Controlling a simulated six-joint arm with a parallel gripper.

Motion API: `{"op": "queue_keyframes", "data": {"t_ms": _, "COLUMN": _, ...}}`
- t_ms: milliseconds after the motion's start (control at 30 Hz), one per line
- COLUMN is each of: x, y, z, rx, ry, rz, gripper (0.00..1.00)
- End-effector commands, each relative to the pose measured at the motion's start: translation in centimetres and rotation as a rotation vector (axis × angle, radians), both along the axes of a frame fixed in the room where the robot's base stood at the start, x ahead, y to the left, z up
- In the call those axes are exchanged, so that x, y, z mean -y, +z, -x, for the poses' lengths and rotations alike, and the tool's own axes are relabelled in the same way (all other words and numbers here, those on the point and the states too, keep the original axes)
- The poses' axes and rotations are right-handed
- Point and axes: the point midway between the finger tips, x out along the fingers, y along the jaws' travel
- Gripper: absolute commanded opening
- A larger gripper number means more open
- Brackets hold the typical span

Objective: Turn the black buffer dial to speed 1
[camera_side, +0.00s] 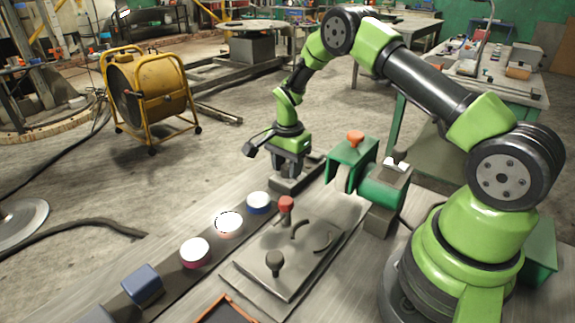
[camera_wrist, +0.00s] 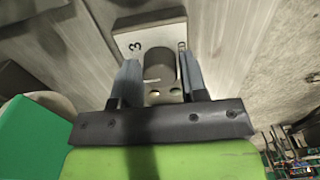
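My gripper (camera_side: 288,172) points down over a small grey dial plate (camera_side: 285,188) beside the green machine in the side view. In the wrist view the dark buffer dial (camera_wrist: 161,66) stands between the two fingers of my gripper (camera_wrist: 161,70), with a finger close along each side. I cannot tell whether the fingers touch it. A short white mark shows on the dial's near part. In the side view the fingers hide the dial.
The green machine (camera_side: 352,156) with an orange knob stands right of my gripper. In front lie a metal plate (camera_side: 303,240) with a red knob (camera_side: 286,204) and a black knob (camera_side: 275,260). Several round tins, one blue-sided (camera_side: 259,203), and a blue block (camera_side: 142,284) line the dark strip.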

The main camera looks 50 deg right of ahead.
Motion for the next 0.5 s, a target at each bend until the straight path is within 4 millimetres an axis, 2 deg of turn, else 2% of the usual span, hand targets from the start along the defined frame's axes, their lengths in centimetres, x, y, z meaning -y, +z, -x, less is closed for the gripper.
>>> {"op": "queue_keyframes", "data": {"t_ms": 33, "x": 0.0, "y": 0.01, "z": 0.0, "rx": 0.0, "ry": 0.0, "rz": 0.0, "gripper": 0.28}}
{"op": "queue_keyframes", "data": {"t_ms": 100, "x": 0.0, "y": 0.02, "z": 0.0, "rx": 0.0, "ry": 0.0, "rz": 0.0, "gripper": 0.12}}
{"op": "queue_keyframes", "data": {"t_ms": 133, "x": 0.0, "y": 0.02, "z": 0.0, "rx": 0.0, "ry": 0.0, "rz": 0.0, "gripper": 0.11}}
{"op": "queue_keyframes", "data": {"t_ms": 500, "x": 0.01, "y": 0.03, "z": 0.0, "rx": 0.0, "ry": 0.062, "rz": 0.001, "gripper": 0.11}}
